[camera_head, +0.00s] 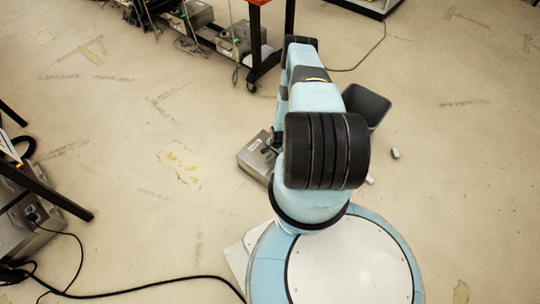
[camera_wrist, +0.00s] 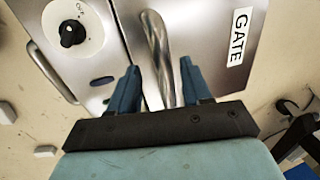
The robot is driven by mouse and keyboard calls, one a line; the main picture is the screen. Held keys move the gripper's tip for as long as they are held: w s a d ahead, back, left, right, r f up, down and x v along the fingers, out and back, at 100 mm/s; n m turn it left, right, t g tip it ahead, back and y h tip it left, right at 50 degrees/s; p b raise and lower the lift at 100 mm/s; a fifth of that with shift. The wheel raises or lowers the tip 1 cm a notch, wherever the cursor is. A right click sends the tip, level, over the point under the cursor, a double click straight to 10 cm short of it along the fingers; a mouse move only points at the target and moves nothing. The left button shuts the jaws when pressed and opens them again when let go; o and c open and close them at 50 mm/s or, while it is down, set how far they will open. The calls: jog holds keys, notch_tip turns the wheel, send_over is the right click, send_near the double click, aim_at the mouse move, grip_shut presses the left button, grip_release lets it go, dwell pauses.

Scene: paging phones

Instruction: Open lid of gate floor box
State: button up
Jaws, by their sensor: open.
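The gate floor box (camera_wrist: 212,70) is a brushed-metal box with a white GATE label (camera_wrist: 239,38), seen close up in the wrist view. A curved metal handle (camera_wrist: 158,50) runs along its top, and a black knob (camera_wrist: 71,33) sits on a pale dial at the left. My gripper (camera_wrist: 158,82) is open, with its two blue fingers on either side of the handle's lower part. I cannot tell whether they touch it. In the head view the box (camera_head: 257,157) stands on the floor, partly hidden behind my arm. Its lid looks shut.
A dark grey bin (camera_head: 368,104) stands right of my arm, with small pale blocks (camera_head: 395,153) on the floor nearby. A black cable (camera_head: 150,281) crosses the floor at lower left. A wheeled rack (camera_head: 262,70) stands behind. Open floor lies left and right.

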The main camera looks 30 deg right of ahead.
jog(key=shift+w+f, duration=0.15)
jog(key=shift+f, duration=0.55)
jog(key=c, duration=0.8)
grip_shut()
jog(key=shift+s, duration=0.2)
